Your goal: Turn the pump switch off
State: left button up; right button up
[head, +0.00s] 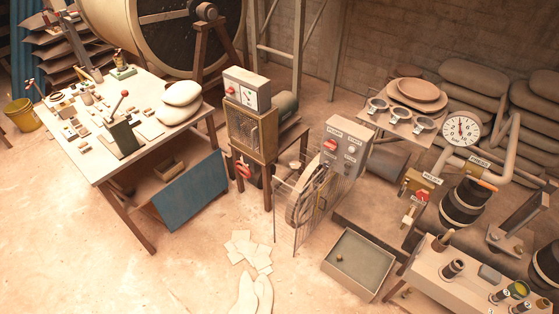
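A grey control box (345,146) stands right of centre in the head view, with small labels on its sloped face. The upper left label seems to read PUMP, but the lettering is too small to be sure. A red switch handle (330,145) sits below that label, on the left of the face. Its exact setting cannot be made out. Neither of my grippers shows in this view.
A wire guard (296,212) and wheel stand in front of the control box. A grey tray (358,264) lies on the floor. A pressure gauge (461,129) and a red-handled valve (421,195) are to the right. A cluttered workbench (97,168) stands left.

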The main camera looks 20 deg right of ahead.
aim_at(332, 145)
jog(key=u, duration=0.5)
jog(key=k, duration=0.75)
jog(key=u, duration=0.85)
jog(key=i, duration=1.25)
jog(key=z, duration=0.95)
jog(key=i, duration=0.9)
jog(key=z, duration=1.3)
jog(key=i, duration=0.2)
jog(key=z, duration=0.05)
